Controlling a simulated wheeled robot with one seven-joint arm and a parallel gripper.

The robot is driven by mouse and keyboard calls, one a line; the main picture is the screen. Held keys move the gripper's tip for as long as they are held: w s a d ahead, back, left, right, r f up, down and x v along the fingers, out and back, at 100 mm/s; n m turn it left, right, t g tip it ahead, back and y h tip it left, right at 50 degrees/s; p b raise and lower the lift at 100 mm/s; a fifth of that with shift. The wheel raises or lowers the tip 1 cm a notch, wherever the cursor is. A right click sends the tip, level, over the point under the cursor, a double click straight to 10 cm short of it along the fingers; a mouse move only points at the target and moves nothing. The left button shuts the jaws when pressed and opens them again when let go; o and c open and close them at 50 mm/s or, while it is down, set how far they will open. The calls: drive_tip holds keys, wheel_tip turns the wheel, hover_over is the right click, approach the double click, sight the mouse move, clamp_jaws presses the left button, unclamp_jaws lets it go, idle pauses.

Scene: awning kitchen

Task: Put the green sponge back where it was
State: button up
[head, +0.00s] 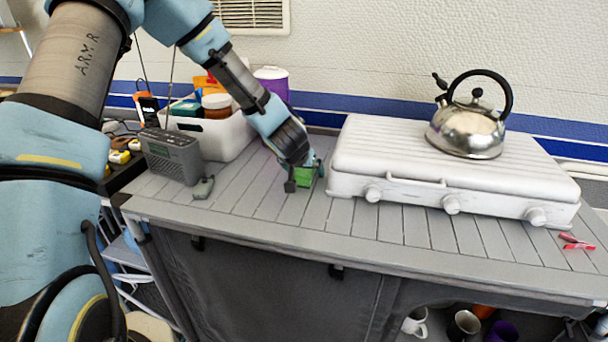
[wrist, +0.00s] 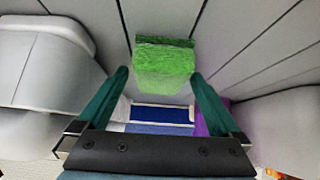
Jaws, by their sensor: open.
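The green sponge (head: 304,177) is on the grey slatted tabletop, just left of the white stove. It also shows in the wrist view (wrist: 163,65), at the fingertips. My gripper (head: 305,174) reaches down over it from the upper left. In the wrist view my gripper (wrist: 160,75) is open, with one teal finger on each side of the sponge. A small gap shows on each side near the tips. I cannot tell whether the sponge's underside rests flat on the slats, as the gripper partly hides it in the head view.
The white stove (head: 380,175) stands close on the right, with a steel kettle (head: 466,130) on it. A white bin (head: 236,136) of goods, a purple container (head: 271,80) and a grey radio (head: 172,156) stand left. Red pegs (head: 575,241) lie far right.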

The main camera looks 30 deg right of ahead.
drive_tip(key=shift+c, duration=0.4)
drive_tip(key=c, duration=1.4)
